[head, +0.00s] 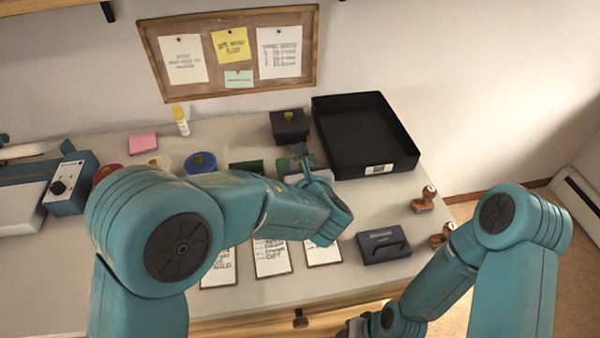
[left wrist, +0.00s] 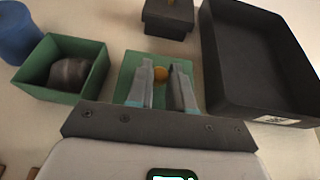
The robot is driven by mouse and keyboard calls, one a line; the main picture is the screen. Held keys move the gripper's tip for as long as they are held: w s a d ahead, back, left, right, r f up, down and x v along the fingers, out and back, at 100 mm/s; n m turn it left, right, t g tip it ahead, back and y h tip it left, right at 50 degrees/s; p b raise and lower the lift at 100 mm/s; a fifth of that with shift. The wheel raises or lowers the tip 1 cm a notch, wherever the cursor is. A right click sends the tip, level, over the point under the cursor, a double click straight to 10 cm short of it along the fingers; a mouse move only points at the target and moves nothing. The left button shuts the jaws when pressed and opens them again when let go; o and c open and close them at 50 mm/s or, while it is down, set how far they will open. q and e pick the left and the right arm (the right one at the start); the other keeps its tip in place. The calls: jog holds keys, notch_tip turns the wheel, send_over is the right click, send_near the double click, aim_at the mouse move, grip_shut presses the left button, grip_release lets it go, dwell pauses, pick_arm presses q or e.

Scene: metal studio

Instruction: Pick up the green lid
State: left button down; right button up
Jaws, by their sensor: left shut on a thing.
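The green lid (left wrist: 130,68) is a flat square plate with a round orange knob (left wrist: 160,74), seen in the left wrist view. My left gripper (left wrist: 163,68) is shut on the knob, one finger on each side. In the head view the lid (head: 285,164) is partly hidden by my left gripper (head: 302,163). I cannot tell whether the lid is clear of the table. An open green box (left wrist: 90,80) with a dark rounded thing in it stands left of the lid.
A black box with a knobbed lid (head: 289,128) stands behind the green lid. A large black tray (head: 405,160) is at the right. A blue round container (head: 200,163) stands left of the green box. Cards, a dark case (head: 383,246) and stamps (head: 424,200) lie nearer.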

pick_arm(q)
notch_tip(320, 180, up, 18)
jog(key=p, duration=0.3)
jog(key=shift+f, duration=0.25)
